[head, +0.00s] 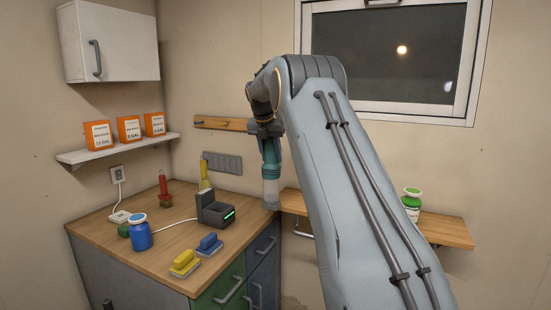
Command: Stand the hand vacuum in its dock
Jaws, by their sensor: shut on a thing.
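The hand vacuum (270,160) has a teal body with a clear nozzle end pointing down. My gripper (266,132) is shut on its upper part and holds it upright in the air, in front of the shelf on the right. The dark dock (214,211) stands on the wooden counter to the left of the vacuum. It has a raised back, a green light strip on its front side and a white cable running left. The vacuum and the dock are apart. My arm hides part of the gripper, and the fingertips are hard to make out.
A blue jar (139,234), a yellow brush (185,262) and a blue brush (208,244) stand near the dock on the counter (160,265). A red tool (165,192) and a yellow one (204,175) are behind. A green-lidded jar (411,204) stands on the right shelf (450,233).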

